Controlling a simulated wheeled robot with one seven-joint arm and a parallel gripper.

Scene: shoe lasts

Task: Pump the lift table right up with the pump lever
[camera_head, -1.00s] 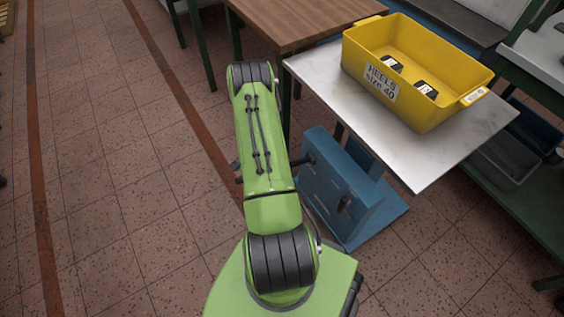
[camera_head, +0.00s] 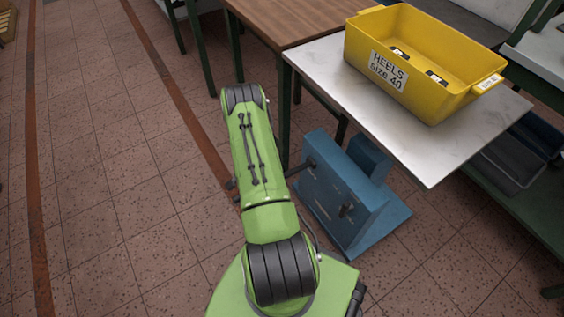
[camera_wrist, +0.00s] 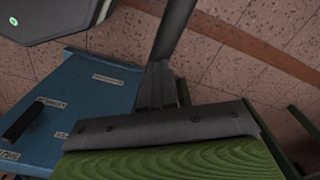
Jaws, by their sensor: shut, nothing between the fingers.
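The lift table's pale marbled top (camera_head: 440,160) stands at the right in the head view, above its blue base (camera_head: 345,200). The pump lever (camera_head: 302,166) is a dark rod running left from the base and passing behind my green arm; its end shows beyond the arm. In the wrist view a dark bar, apparently the lever (camera_wrist: 174,35), rises beside the blue base (camera_wrist: 95,85). My gripper (camera_wrist: 165,135), seemingly the dark screwed plate and green ribbed piece there, is shut and empty. The arm hides it in the head view. I cannot tell whether it touches the lever.
A yellow bin (camera_head: 420,75) labelled "HEELS size 40" sits on the top, with dark items inside. A brown wooden table (camera_head: 285,20) adjoins behind. A green-framed bench with dark bins (camera_head: 510,165) stands at the right. Tiled floor (camera_head: 110,170) at the left is clear.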

